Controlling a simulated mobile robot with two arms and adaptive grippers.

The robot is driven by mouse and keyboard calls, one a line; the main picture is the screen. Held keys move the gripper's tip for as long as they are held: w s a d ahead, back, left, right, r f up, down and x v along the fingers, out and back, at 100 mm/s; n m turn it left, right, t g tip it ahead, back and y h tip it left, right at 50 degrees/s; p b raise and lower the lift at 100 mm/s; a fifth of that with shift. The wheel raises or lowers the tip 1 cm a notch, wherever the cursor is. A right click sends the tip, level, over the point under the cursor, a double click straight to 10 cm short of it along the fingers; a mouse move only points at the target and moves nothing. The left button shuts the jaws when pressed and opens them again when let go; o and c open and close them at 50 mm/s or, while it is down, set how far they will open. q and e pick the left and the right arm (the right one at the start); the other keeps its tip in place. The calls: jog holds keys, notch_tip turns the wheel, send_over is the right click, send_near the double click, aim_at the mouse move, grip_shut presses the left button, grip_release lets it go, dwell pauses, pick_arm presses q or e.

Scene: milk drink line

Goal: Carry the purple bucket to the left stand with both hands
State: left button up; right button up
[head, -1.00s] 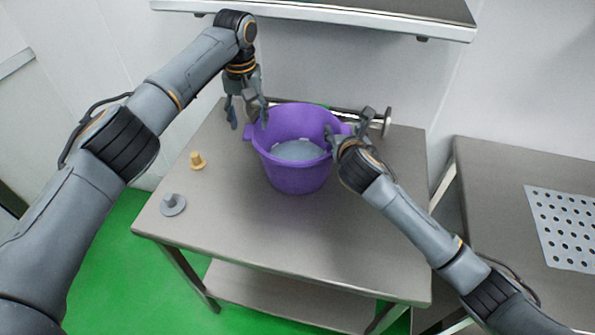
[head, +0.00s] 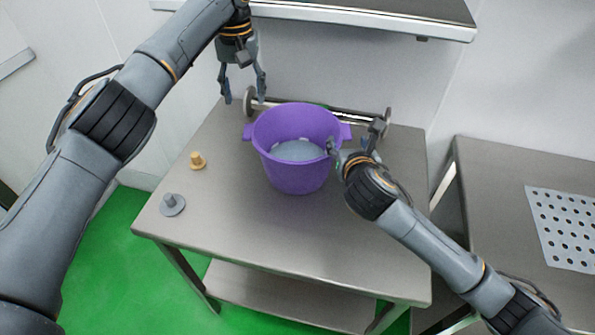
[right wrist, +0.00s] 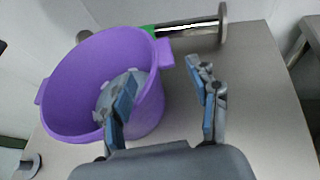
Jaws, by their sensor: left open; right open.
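The purple bucket (head: 297,172) stands upright on a steel table, with a handle tab on each side and something pale grey inside. It also shows in the right wrist view (right wrist: 148,112). My left gripper (head: 243,98) is open and empty, above and behind the bucket's left handle, apart from it. My right gripper (head: 354,148) is open beside the bucket's right rim. In the right wrist view its open fingers (right wrist: 165,112) show one finger in front of the bucket and the other over bare table; contact cannot be told. Which surface is the left stand is not clear.
The steel table (head: 240,232) has free room in front of the bucket. A metal bar (head: 368,117) lies behind the bucket. A shelf (head: 330,14) hangs above. Another table (head: 490,190) stands right.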

jog(key=v, duration=0.4)
dwell(0.4)
